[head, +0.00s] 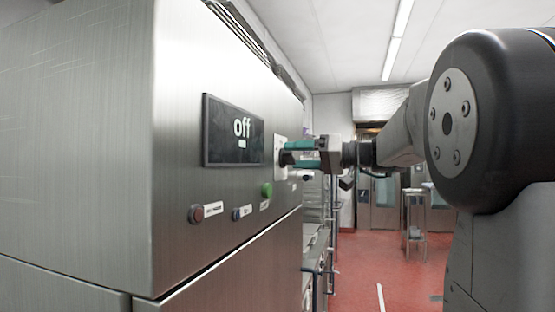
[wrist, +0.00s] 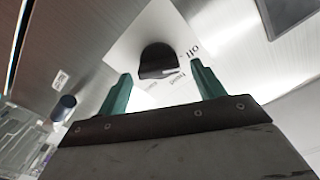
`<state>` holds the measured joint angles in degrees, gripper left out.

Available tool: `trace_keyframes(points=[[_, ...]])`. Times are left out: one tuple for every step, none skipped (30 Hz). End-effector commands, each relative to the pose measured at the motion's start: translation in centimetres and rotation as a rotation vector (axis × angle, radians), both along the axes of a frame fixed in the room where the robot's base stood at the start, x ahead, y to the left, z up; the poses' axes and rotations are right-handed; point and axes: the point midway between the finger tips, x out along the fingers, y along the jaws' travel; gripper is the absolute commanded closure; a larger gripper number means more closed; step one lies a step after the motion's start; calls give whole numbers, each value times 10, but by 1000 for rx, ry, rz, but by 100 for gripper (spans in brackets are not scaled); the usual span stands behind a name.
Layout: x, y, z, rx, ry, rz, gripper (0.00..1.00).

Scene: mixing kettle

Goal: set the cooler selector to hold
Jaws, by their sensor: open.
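The selector is a dark, rounded knob (wrist: 158,60) on a white label plate (wrist: 128,48) on the steel cabinet front. A label on the plate to the right of the knob appears to read "off". Another label below it is too small to read surely. My gripper (wrist: 161,82) is open, with its two teal fingers spread on either side of the knob. I cannot tell whether they touch it. In the head view, my gripper (head: 286,151) reaches the plate (head: 279,165) from the right and hides most of the knob. The display (head: 234,131) reads "off".
Below the display are a red button (head: 197,214), a blue button (head: 236,214) and a green button (head: 267,189). A dark knob (wrist: 65,103) sits left of the plate in the wrist view. Red floor (head: 370,270) lies open right of the cabinet.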

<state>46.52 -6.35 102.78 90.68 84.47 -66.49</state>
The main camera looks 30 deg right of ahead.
Motion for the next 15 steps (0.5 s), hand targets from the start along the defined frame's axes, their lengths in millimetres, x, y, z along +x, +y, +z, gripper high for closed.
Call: trace_keyframes(points=[[0, 0, 0, 0, 0, 0, 32], [0, 0, 0, 0, 0, 0, 32], [0, 0, 0, 0, 0, 0, 32], [0, 0, 0, 0, 0, 0, 32], [0, 1, 0, -1, 1, 0, 32], [1, 1, 0, -1, 1, 0, 32], [2, 2, 0, 0, 0, 1, 32], [3, 3, 0, 0, 0, 1, 32], [4, 4, 0, 0, 0, 1, 32], [5, 4, 0, 0, 0, 2, 32], [6, 5, 0, 0, 0, 2, 32], [7, 6, 0, 0, 0, 2, 32], [8, 7, 0, 0, 0, 2, 32], [8, 7, 0, 0, 0, 1, 32], [9, 8, 0, 0, 0, 1, 32]])
